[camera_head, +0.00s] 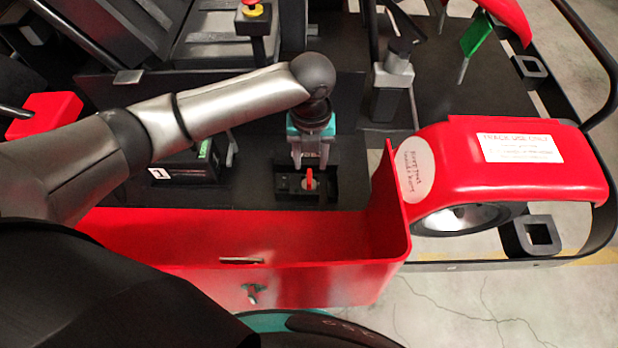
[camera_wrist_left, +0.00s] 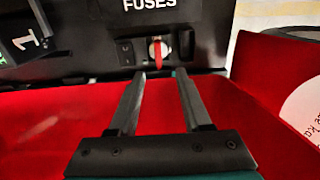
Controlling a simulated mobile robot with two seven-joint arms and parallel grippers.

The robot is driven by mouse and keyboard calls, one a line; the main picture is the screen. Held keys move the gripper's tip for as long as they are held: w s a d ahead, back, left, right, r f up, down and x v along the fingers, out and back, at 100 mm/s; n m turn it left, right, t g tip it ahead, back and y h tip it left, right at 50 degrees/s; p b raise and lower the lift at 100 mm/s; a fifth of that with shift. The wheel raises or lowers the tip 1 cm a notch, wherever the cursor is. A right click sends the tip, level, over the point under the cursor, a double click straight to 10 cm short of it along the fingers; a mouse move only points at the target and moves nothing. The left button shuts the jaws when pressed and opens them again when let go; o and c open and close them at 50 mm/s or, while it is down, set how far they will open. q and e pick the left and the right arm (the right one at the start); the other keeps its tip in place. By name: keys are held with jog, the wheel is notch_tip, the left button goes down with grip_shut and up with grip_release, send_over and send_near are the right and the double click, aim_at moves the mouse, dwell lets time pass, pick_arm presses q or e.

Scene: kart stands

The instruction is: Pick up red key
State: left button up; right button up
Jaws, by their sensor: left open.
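The red key (camera_head: 310,179) sits upright in a small black panel (camera_head: 322,188) on the kart's floor, behind the red side box. In the left wrist view the red key (camera_wrist_left: 158,49) is on a black face below a "FUSES" label (camera_wrist_left: 149,4). My left gripper (camera_head: 311,166) comes down over the panel in the head view. In the left wrist view its two fingers (camera_wrist_left: 163,76) are apart with nothing between them, and the key shows just beyond their tips. My right gripper is in neither view.
A red open box (camera_head: 300,252) with upright walls lies in front of the panel. A red fender (camera_head: 500,170) with labels stands to the right over a wheel. A black lever (camera_head: 394,75) stands behind right, and a red-topped button (camera_head: 252,8) at the back.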

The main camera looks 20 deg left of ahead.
aim_at(309, 176)
pick_arm(q)
jog(key=shift+w+a+f, duration=0.1)
jog(key=shift+w+f, duration=0.05)
jog(key=shift+f, duration=1.45)
jog(key=shift+w+a+f, duration=0.1)
jog(key=shift+f, duration=1.5)
grip_shut()
